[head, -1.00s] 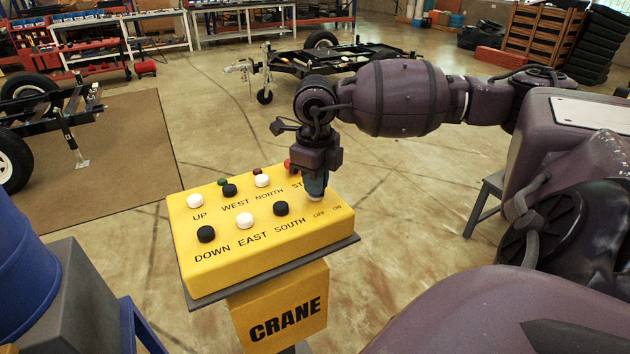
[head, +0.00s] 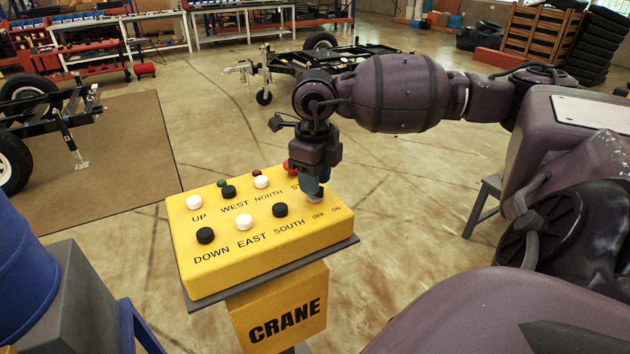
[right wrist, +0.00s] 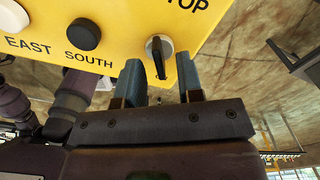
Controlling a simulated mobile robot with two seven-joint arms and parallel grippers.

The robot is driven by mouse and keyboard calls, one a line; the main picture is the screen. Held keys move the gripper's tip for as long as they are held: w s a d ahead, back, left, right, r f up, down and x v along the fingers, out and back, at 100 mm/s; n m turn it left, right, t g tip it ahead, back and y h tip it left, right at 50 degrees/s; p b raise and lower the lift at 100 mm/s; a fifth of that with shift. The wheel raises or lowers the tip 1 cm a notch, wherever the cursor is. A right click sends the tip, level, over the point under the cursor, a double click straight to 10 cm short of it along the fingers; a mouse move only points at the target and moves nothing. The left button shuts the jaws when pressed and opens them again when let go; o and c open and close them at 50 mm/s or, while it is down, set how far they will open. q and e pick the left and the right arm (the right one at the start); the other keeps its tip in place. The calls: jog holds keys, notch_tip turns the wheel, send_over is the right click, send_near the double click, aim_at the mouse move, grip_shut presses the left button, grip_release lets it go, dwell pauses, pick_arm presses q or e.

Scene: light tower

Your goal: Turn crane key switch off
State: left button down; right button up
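The yellow crane control box (head: 225,258) stands on a pedestal marked CRANE. Its key switch (right wrist: 158,55) is a silver round knob with a dark key in it, at the box's right end by the OFF and ON labels. In the head view the key switch is mostly hidden by my right gripper (head: 311,190), which points down at it. In the right wrist view my right gripper (right wrist: 160,83) is open. Its two blue-grey fingertips are spread either side of the key's line, and the key shows between and just beyond them. Contact cannot be told. My left gripper is not in view.
Black and white push buttons (head: 280,210) and a red stop button (head: 290,168) sit close to the gripper on the box top. A blue drum (head: 22,265) is at the lower left. A trailer frame (head: 330,65) stands behind. The floor around the box is open.

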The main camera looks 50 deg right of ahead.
notch_tip(320, 180, up, 10)
dwell(0.4)
jog(key=shift+f, duration=0.15)
dwell(0.3)
jog(key=shift+s, duration=0.15)
